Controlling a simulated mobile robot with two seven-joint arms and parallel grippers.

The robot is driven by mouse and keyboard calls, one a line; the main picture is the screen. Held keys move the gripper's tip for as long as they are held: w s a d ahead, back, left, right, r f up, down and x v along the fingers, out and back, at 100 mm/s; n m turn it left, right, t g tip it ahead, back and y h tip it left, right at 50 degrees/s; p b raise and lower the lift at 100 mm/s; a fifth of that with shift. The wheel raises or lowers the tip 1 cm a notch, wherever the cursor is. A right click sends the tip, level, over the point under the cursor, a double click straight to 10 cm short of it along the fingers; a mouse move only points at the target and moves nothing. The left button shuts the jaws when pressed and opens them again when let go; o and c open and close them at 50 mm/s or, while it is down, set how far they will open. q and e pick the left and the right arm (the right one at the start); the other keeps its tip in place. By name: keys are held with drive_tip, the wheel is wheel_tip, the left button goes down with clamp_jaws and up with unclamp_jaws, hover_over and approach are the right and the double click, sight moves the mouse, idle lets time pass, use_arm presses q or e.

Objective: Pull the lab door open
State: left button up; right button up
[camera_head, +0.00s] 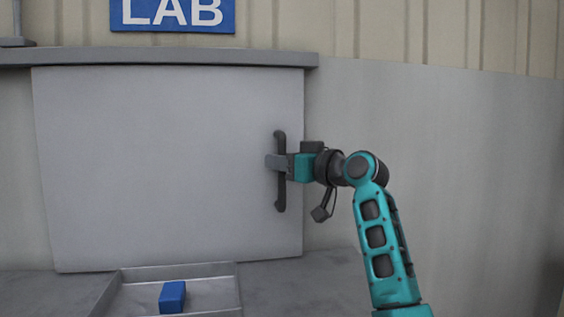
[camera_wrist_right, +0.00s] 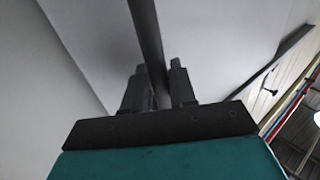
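The pale grey lab door (camera_head: 150,160) hangs under a grey rail, below a blue LAB sign (camera_head: 172,14). A dark upright bar handle (camera_head: 280,203) is near its right edge. My right gripper (camera_head: 276,162) reaches the handle from the right, around its middle. In the right wrist view the handle bar (camera_wrist_right: 147,40) runs between the two fingers of the gripper (camera_wrist_right: 158,88), with no clear gap on either side; it looks shut on the bar. The door looks flush with the wall, and I see no opening beside it. My left gripper is not in view.
A grey rail (camera_head: 160,57) runs above the door. A shallow grey tray (camera_head: 178,270) with a blue block (camera_head: 172,297) is at the bottom, in front of the door. Plain grey wall (camera_head: 460,170) extends to the right. The floor between shows no other object.

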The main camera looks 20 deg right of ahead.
clamp_jaws()
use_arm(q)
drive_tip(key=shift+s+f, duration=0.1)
